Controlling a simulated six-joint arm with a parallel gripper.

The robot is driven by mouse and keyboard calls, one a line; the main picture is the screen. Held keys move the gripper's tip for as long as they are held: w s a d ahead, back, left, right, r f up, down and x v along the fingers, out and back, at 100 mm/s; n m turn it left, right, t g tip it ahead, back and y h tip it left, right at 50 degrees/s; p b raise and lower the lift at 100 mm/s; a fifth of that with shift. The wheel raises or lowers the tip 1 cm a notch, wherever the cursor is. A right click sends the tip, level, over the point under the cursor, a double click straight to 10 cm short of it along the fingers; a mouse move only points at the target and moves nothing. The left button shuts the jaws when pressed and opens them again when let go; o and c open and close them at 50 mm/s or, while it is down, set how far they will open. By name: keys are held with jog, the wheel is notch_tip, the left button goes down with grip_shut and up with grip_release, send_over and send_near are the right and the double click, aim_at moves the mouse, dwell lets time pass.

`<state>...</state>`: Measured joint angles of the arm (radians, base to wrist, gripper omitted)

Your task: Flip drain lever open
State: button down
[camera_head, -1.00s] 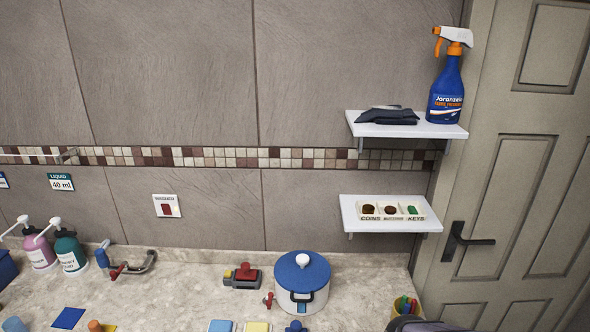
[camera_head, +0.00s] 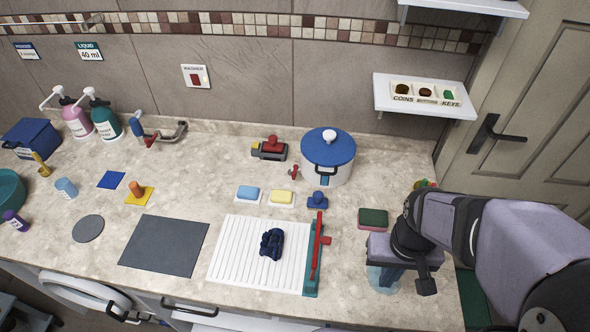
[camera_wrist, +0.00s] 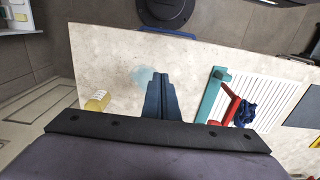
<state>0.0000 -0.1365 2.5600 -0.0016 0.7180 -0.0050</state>
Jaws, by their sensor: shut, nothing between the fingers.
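A long red lever (camera_head: 317,246) sits on a teal strip (camera_head: 310,285) along the right edge of a white ribbed drain board (camera_head: 230,247). The red lever (camera_wrist: 229,106), teal strip (camera_wrist: 210,100) and board (camera_wrist: 283,92) also show in the wrist view, right of my fingers. My gripper (camera_head: 385,280) is over the counter, to the right of the lever and apart from it. In the wrist view my gripper (camera_wrist: 160,80) has its fingers together and empty, pointing at a pale teal round patch on the counter. My gripper body partly hides that patch in the head view.
A crumpled dark blue cloth (camera_head: 271,244) lies on the board. A dark green sponge (camera_head: 373,219) lies behind my gripper. A white pot with blue lid (camera_head: 328,150) stands farther back. The counter between the teal strip and my gripper is clear.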

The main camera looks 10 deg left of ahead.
aim_at(295, 170)
jog(key=w+a+n+t+y+b, duration=0.1)
jog(key=w+a+n+b, duration=0.1)
jog(key=w+a, duration=0.3)
jog(key=w+a+r+n+t+y+b, duration=0.1)
jog(key=w+a+n+b, duration=0.2)
jog(key=w, duration=0.9)
jog(key=w+a+r+n+b, duration=0.1)
jog(key=w+a+n+b, duration=0.2)
jog(key=w+a, duration=0.6)
jog(key=shift+w+a+r+n+t+y, duration=0.15)
jog(key=shift+w+r+n+t+y, duration=0.15)
jog(key=shift+n+t+y, duration=0.15)
jog(key=shift+f, duration=0.2)
jog(key=p+x, duration=0.3)
jog(key=x, duration=0.6)
jog(key=shift+a+f, duration=0.1)
jog(key=shift+f, duration=0.3)
jog(key=shift+w+a+p, duration=0.7)
jog(key=shift+w+p, duration=0.1)
jog(key=shift+w+a+f+p, duration=0.1)
jog(key=shift+w+a+p, duration=0.35)
jog(key=shift+w+a, duration=0.25)
